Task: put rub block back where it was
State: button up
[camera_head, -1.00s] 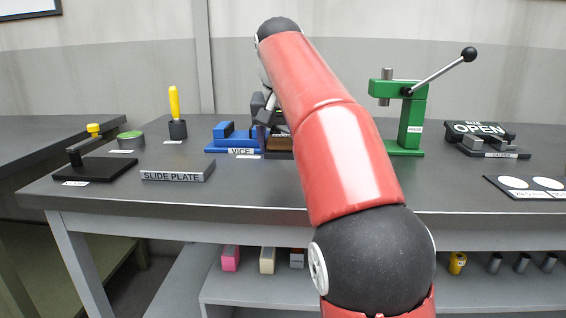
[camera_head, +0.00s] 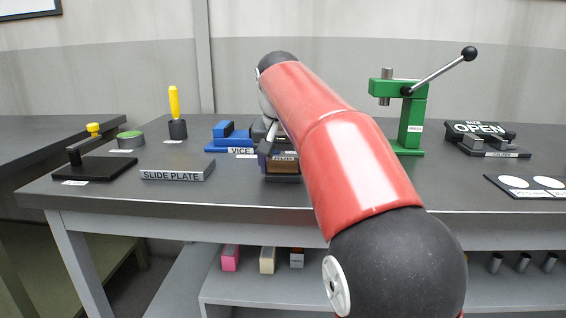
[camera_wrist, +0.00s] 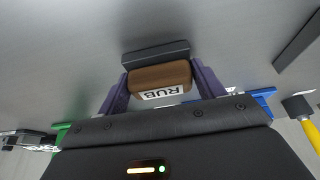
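The rub block (camera_head: 284,166) is a brown block with a white "RUB" label and a dark slab along its underside. It is in front of the blue vice (camera_head: 222,137), near the middle of the bench. In the wrist view the rub block (camera_wrist: 160,76) sits between the two purple-grey fingers of my gripper (camera_wrist: 160,88), which press on its ends. My gripper also shows in the head view (camera_head: 272,152), partly hidden by my red arm. I cannot tell whether the slab touches the bench top.
The slide plate (camera_head: 177,171) lies at left on the bench (camera_head: 240,194). A green press (camera_head: 412,125) stands at right. A black stand (camera_head: 95,168) and a yellow-handled tool (camera_head: 174,105) are further left. Bench top in front of the block is clear. Coloured blocks sit on the shelf below.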

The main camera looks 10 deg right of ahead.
jog(key=o, duration=0.4)
jog(key=shift+o, duration=0.2)
jog(key=shift+s+r, duration=0.1)
jog(key=shift+r, duration=0.4)
jog(key=v, duration=0.7)
jog(key=shift+s, duration=0.3)
jog(key=shift+s+f, duration=0.1)
